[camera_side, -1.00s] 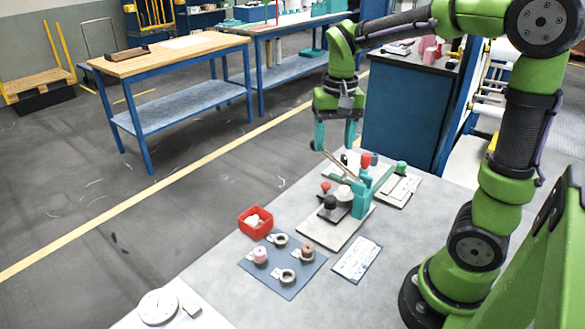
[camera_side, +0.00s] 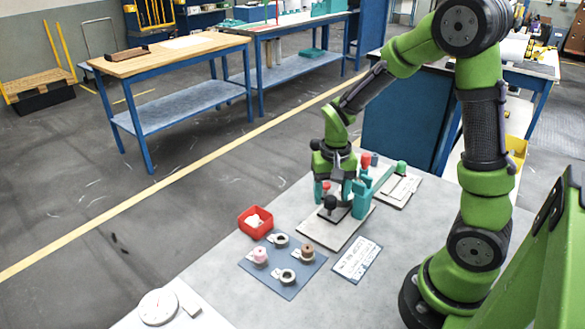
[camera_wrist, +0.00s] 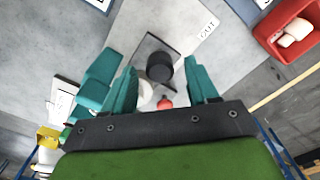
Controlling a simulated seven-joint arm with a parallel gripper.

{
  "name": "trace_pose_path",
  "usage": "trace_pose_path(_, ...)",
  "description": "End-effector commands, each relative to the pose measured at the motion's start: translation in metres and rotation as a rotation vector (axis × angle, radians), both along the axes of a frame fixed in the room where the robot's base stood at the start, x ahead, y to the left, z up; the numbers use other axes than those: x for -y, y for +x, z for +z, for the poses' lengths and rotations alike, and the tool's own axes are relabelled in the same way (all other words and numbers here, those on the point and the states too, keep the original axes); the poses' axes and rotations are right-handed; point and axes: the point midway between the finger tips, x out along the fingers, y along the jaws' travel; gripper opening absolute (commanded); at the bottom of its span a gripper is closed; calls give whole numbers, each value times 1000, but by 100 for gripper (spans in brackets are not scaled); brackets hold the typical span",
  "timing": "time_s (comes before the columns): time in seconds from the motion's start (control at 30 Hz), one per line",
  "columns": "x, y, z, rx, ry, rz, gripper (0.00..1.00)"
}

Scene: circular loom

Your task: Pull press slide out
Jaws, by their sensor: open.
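The teal press (camera_side: 361,201) stands on a pale base plate (camera_side: 325,234). Its slide appears to be the dark plate (camera_wrist: 148,48) carrying a black knob (camera_side: 330,203); the knob also shows in the wrist view (camera_wrist: 159,67). My gripper (camera_side: 333,194) is open, pointing down over the front of the press. In the wrist view its teal fingers (camera_wrist: 163,72) stand apart on either side of the black knob, with no clear contact. A white round part (camera_wrist: 146,95) and a red knob (camera_wrist: 165,103) lie nearer the palm and are partly hidden.
A label reading "OUT" (camera_wrist: 207,27) lies on the base plate. A red bin (camera_side: 256,221) and a blue mat (camera_side: 283,268) with several small ring parts are at the front left. A printed card (camera_side: 357,260) lies right of the mat. A green-knobbed fixture (camera_side: 400,184) stands behind.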

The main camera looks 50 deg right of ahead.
Motion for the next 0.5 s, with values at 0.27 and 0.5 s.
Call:
trace_pose_path(0.27, 0, 0, -14, 0, 0, -1, 58)
trace_pose_path(0.5, 0, 0, -14, 1, 1, -1, 51)
